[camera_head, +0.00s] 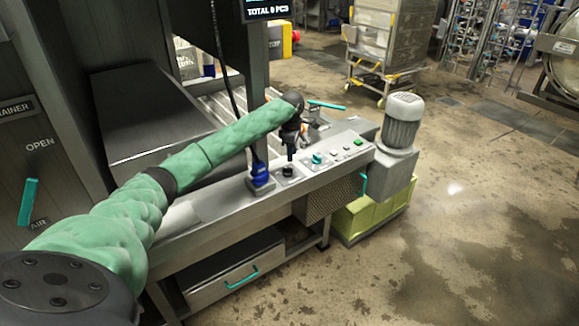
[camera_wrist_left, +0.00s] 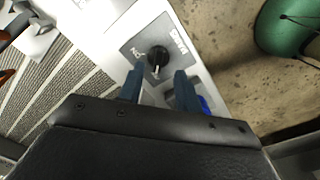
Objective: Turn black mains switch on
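The black mains switch (camera_wrist_left: 158,55) is a round knob on a grey plate marked MAINS, with an ON label at its left in the left wrist view. Its pale pointer mark faces the bottom of that picture, not the ON label. In the head view the switch (camera_head: 288,171) sits on the machine's sloping control panel. My left gripper (camera_head: 290,157) points down just above it. In the left wrist view its two fingers (camera_wrist_left: 159,72) are apart, with the knob seen between and just beyond the tips. I cannot tell whether they touch it. My right gripper is not in view.
A teal knob (camera_head: 317,158) and several small buttons sit right of the switch. A blue plug (camera_head: 260,174) with a black cable stands close on its left. A grey motor (camera_head: 402,121) rises at the panel's right end. Open floor lies in front.

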